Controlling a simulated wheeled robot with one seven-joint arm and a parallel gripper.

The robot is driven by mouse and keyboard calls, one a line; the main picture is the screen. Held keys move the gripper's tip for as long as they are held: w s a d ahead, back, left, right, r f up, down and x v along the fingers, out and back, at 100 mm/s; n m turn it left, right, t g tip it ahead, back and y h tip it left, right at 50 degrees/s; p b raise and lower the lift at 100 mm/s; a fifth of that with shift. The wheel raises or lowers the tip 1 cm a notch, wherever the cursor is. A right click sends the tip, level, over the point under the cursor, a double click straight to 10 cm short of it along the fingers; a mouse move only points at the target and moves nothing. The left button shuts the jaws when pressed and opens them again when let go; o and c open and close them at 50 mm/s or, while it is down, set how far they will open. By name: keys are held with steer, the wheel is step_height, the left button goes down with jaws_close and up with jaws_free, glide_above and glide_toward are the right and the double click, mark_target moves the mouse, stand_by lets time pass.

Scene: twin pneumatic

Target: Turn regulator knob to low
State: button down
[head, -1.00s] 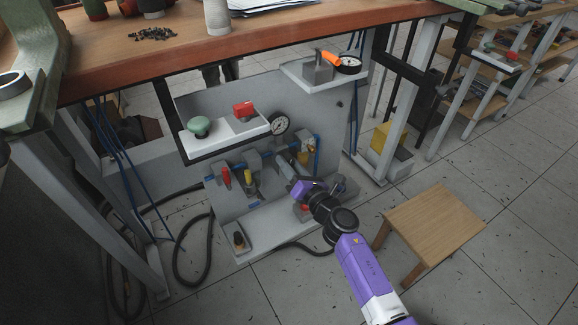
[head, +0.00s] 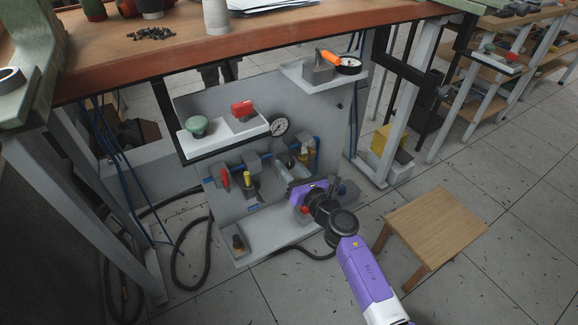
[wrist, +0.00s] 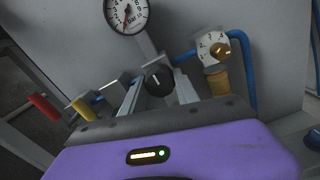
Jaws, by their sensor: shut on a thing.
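The regulator knob, a black round knob (wrist: 158,77) with a pale mark on its face, sits below the pressure gauge in the wrist view. My gripper (wrist: 158,88) is shut on it, with one grey finger on each side. The mark points roughly up in that view; I see no low label. The pressure gauge (wrist: 128,13) has a white face and a red needle; it also shows in the head view (head: 279,127). In the head view my gripper (head: 291,180) is at the front of the grey panel, and my wrist hides the knob.
A brass knob on a numbered white dial (wrist: 215,48) and a blue hose (wrist: 245,62) are close on the right. Red (head: 223,179) and yellow (head: 247,181) handles are to the left. A shelf with green and red buttons (head: 227,137) overhangs. A wooden stool (head: 435,228) stands right.

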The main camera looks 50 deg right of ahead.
steer(key=shift+f, duration=0.1)
steer(key=c, duration=0.9)
jaws_free()
steer(key=v, duration=0.8)
